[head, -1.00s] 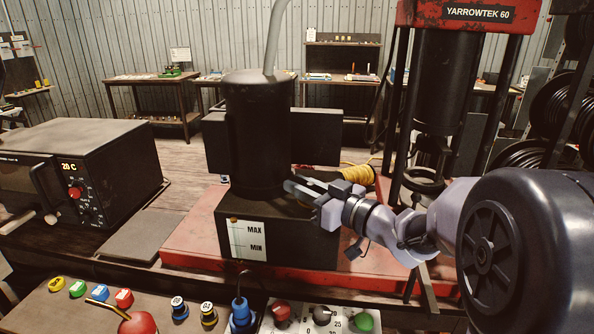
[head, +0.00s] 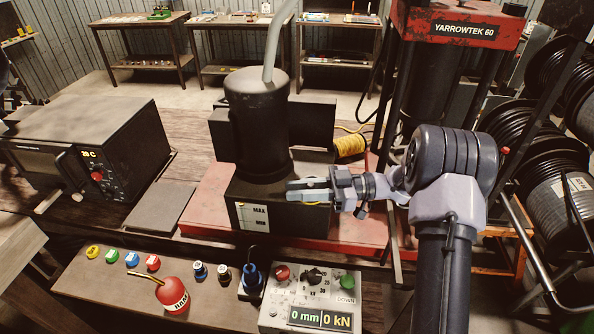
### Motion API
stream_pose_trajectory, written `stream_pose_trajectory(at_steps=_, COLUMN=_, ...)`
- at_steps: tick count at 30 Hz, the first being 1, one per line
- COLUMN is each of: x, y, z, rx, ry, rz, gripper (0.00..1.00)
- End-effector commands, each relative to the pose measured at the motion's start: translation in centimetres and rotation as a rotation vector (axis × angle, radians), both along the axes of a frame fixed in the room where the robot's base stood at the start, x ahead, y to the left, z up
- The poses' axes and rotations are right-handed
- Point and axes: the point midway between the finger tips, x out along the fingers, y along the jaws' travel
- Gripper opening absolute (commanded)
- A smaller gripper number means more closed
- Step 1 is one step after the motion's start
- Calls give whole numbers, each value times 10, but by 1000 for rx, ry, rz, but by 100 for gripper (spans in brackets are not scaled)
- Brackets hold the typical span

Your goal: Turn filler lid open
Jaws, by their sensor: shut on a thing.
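The black tank (head: 262,215) with the MAX/MIN level label (head: 253,217) stands on the red press base. A black cylinder (head: 258,125) with a grey hose rises from it. My gripper (head: 291,190) reaches in from the right, its fingers low over the tank's top, in front of the cylinder. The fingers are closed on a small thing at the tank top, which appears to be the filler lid. The fingers hide the lid almost entirely, so I cannot tell its turn or whether it is loose.
A red press (head: 455,45) stands at the right, with black hose reels (head: 550,160) beyond. A dark oven (head: 90,150) is at the left. In front are a control box (head: 310,300), a red oil can (head: 173,294) and several coloured buttons. A yellow coil (head: 349,146) lies behind the gripper.

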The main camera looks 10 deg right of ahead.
Motion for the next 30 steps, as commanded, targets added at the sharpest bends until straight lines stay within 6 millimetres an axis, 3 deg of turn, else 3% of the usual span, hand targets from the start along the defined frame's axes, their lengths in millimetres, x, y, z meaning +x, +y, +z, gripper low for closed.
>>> stream_pose_trajectory(at_steps=23, x=-5, y=-2, z=1, rx=0, ry=-4, rz=86, gripper=0)
stream_pose_trajectory(at_steps=24, x=-5, y=-2, z=1, rx=0, ry=-4, rz=86, gripper=27)
stream_pose_trajectory(at_steps=26, x=-5, y=-2, z=1, rx=0, ry=-3, rz=86, gripper=39)
stream_pose_trajectory(at_steps=30, x=-5, y=-2, z=1, rx=0, ry=-3, rz=86, gripper=41)
